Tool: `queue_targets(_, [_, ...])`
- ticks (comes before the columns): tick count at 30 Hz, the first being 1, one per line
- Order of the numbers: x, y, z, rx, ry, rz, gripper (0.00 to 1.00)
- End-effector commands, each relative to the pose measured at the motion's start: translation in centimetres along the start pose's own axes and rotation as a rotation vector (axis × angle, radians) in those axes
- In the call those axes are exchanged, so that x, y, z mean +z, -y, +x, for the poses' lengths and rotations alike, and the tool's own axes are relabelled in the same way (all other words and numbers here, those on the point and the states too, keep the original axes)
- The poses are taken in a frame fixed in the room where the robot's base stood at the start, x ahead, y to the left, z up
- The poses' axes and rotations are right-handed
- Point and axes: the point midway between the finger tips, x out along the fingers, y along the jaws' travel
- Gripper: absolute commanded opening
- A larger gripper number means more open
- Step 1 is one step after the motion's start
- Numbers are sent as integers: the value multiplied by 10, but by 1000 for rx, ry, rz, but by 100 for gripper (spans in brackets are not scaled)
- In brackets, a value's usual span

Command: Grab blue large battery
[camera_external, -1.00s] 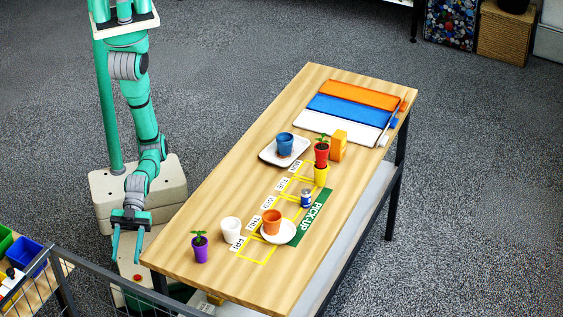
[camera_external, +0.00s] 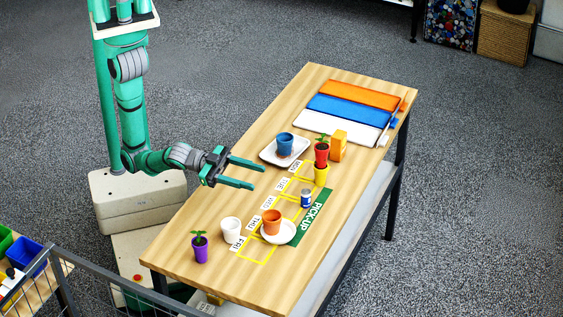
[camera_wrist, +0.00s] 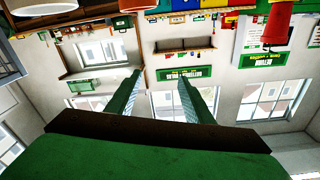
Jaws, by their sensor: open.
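The blue large battery (camera_external: 306,198) stands upright on the wooden table (camera_external: 215,210), near the green PICK-UP strip, in the external view. It is a small blue cylinder with a light top. My gripper (camera_external: 255,174) is over the table's left side, level, with its fingers pointing right toward the middle of the table. It is open and empty, to the left of the battery and apart from it. In the wrist view my gripper (camera_wrist: 160,82) shows two spread fingers with nothing between them. I cannot make out the battery in the wrist view.
An orange pot on a white saucer (camera_external: 289,236) stands in front of the battery. A yellow pot (camera_external: 321,175) with a red plant pot is behind it. A white cup (camera_external: 231,230), purple plant pot (camera_external: 200,249) and blue pot (camera_external: 285,145) on a tray are nearby.

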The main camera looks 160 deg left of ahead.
Motion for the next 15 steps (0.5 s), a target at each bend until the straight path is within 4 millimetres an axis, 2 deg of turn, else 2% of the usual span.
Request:
queue_targets(1, [0,20,2,-49,0,7,47])
queue_targets(3, [0,44,3,-108,4,13,47])
queue_targets(5, [3,63,4,-155,17,11,47])
queue_targets(8, [20,91,10,-224,88,-36,47])
queue_targets(10, [40,97,15,-242,168,-96,47])
queue_targets(15, [80,95,22,-241,342,-219,47])
